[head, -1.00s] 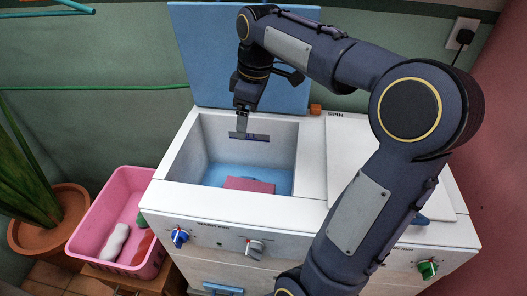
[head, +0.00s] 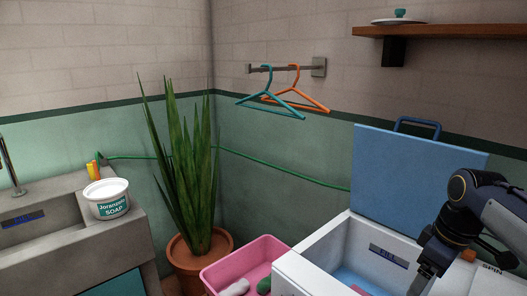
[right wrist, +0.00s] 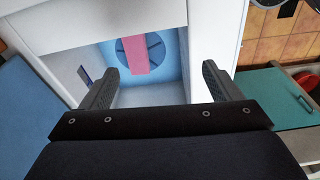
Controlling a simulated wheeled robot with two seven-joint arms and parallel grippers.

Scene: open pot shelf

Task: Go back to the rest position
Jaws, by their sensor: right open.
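My right gripper (head: 420,284) is at the lower right of the head view, over the open tub of the white washing machine (head: 312,258). In the right wrist view its two fingers (right wrist: 160,74) are spread apart with nothing between them. Below them, a pink cloth (right wrist: 137,55) lies on the blue round bottom of the tub, well clear of the fingers. The machine's blue lid (head: 410,185) stands open behind the tub. My left gripper is in neither current view.
A pink basket (head: 240,256) with a white and a green item stands left of the machine. A potted plant (head: 190,190) is behind it. A soap tub (head: 106,198) sits by the sink at left. Hangers (head: 285,95) and a shelf (head: 440,31) are on the wall.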

